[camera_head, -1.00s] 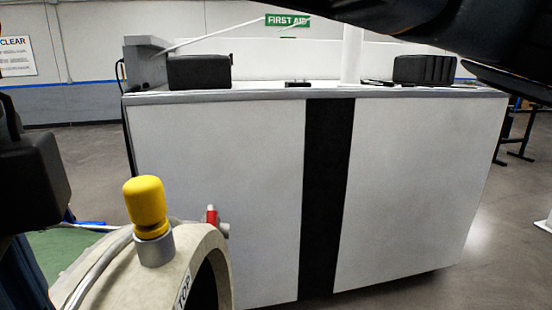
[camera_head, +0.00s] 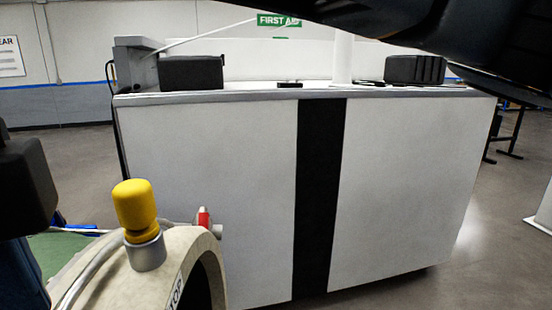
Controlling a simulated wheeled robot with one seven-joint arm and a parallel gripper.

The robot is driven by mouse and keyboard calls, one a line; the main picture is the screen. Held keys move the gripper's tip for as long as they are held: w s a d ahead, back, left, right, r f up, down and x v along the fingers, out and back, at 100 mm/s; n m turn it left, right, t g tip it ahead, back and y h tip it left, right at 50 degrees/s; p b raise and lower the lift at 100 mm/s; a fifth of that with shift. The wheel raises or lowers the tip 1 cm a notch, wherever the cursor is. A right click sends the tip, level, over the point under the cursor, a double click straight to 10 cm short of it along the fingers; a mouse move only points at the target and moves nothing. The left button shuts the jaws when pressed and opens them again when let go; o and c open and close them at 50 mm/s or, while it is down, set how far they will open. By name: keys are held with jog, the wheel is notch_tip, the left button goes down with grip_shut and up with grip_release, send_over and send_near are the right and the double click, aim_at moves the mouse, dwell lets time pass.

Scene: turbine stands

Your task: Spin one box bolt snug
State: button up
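A cream-coloured, curved turbine part (camera_head: 205,262) stands at the lower left, with the letters "TOP" on its edge. A yellow-capped fitting (camera_head: 136,207) sits on top of it in a grey collar (camera_head: 146,251). A small red piece (camera_head: 204,217) with a grey end sticks out from its far side. I cannot make out a box bolt in this view. Dark parts cross the upper right and the left edge; I cannot tell any fingertips among them. My gripper is not in view.
A long white cabinet (camera_head: 210,200) with a black vertical band (camera_head: 318,200) fills the middle. Black boxes (camera_head: 191,72) stand on its top. Open grey floor (camera_head: 470,240) lies to the right. A green patch (camera_head: 60,255) shows at lower left.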

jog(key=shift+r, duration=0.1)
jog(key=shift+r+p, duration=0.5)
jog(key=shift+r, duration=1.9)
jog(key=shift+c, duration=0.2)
